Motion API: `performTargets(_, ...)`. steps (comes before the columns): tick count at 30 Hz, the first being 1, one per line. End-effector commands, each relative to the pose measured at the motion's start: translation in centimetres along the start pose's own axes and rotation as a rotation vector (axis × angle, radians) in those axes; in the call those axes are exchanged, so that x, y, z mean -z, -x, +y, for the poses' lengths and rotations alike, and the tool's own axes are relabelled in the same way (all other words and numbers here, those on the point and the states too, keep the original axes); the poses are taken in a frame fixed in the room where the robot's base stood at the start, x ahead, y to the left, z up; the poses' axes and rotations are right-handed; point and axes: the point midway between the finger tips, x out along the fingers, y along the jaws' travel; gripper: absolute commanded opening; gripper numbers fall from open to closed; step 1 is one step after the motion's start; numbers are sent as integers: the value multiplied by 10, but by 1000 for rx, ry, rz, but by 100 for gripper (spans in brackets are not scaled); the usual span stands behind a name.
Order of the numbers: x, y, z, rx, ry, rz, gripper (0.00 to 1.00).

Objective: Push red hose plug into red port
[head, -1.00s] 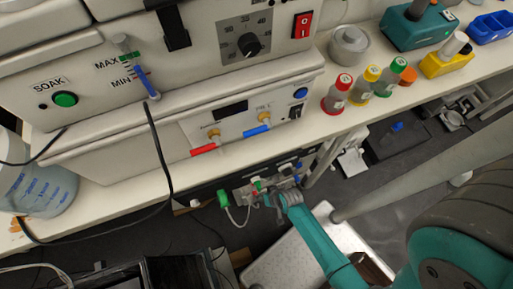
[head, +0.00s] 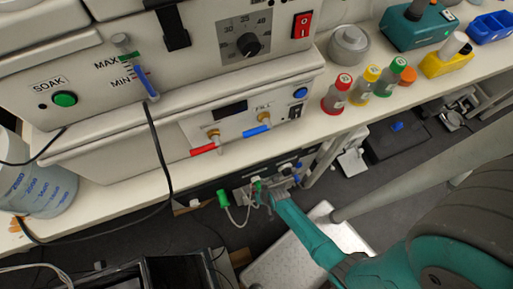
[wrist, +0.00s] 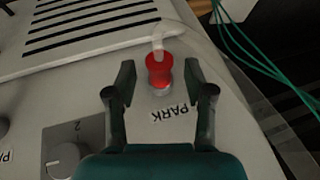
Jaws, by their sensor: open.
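The red hose plug (wrist: 158,68) sits on a metal fitting beside a "PARK" label in the wrist view, with a clear hose curving from its far end. My gripper (wrist: 159,84) is open, one finger on each side of the plug, with visible gaps. In the head view my gripper (head: 267,196) is at the low unit under the bench edge. The red plug cannot be made out there. I cannot identify the red port with certainty in either view.
A green plug (head: 223,198) with a pale hose hangs at the low unit. The bench (head: 300,135) above carries a machine with red (head: 203,149) and blue (head: 257,131) valve handles, and several capped bottles. Green wires (wrist: 245,45) run right of the plug. A black open box (head: 180,270) stands below.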

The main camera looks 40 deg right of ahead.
Motion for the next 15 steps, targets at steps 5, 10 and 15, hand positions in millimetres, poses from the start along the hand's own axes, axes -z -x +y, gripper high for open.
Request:
performTargets(5, 0, 0, 0, 0, 0, 0, 33)
performTargets(10, 0, 0, 0, 0, 0, 0, 0)
performTargets(15, -1, 0, 0, 0, 0, -1, 0)
